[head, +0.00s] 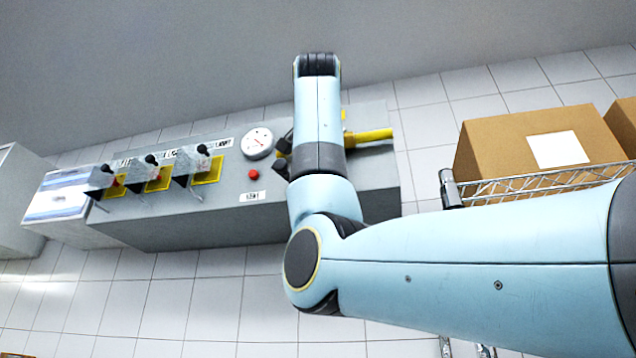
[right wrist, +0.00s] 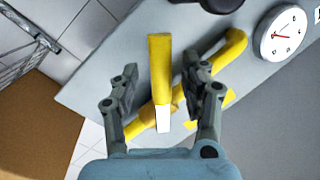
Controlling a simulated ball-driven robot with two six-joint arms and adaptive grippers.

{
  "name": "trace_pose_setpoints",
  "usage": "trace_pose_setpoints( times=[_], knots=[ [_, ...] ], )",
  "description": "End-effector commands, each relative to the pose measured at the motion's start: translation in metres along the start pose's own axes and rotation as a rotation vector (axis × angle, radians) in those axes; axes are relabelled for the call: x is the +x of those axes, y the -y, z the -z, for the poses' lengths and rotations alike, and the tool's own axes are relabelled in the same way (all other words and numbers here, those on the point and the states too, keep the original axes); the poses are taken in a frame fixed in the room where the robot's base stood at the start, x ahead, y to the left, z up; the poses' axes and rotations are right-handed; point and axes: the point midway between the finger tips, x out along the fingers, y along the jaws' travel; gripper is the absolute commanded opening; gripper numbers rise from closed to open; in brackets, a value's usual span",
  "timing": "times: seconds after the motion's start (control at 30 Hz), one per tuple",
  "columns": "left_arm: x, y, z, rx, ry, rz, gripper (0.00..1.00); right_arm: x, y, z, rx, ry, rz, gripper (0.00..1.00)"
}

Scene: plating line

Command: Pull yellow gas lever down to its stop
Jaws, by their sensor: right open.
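The yellow gas lever (right wrist: 160,68) shows in the right wrist view as a straight yellow bar with a white end piece (right wrist: 163,120). It crosses over a yellow pipe (right wrist: 226,57) that runs diagonally along the grey console. My right gripper (right wrist: 157,86) is open, with one finger on each side of the lever and visible gaps between. In the head view my right arm covers most of the lever and gripper; dark finger parts (head: 282,155) show at its left, and the pipe (head: 370,135) at its right. My left gripper is not in view.
The grey console (head: 225,215) carries a round gauge (head: 257,143), a red button (head: 253,174) and several black-handled switches on yellow plates (head: 158,180). Cardboard boxes (head: 500,140) stand on a wire rack (head: 535,185) at the right. The tiled floor in front is clear.

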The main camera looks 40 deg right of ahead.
Motion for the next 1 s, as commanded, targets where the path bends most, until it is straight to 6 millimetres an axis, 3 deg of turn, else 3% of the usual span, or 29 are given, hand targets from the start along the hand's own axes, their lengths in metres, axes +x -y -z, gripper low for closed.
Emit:
trace_pose_setpoints(
  times=[0.2, 0.5, 0.83, 1.0],
  knots=[
    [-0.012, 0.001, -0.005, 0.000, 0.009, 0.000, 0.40, 0.022, 0.001, 0.001, -0.001, 0.000, 0.000, 0.46],
    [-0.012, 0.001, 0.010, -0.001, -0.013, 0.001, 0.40, 0.024, 0.000, -0.001, 0.000, 0.000, 0.001, 0.46],
    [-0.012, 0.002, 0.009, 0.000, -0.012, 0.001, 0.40, 0.024, 0.000, -0.001, 0.000, 0.000, 0.001, 0.03],
    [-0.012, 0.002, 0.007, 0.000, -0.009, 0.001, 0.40, 0.024, 0.000, 0.000, 0.000, 0.000, 0.001, 0.00]
  ],
)
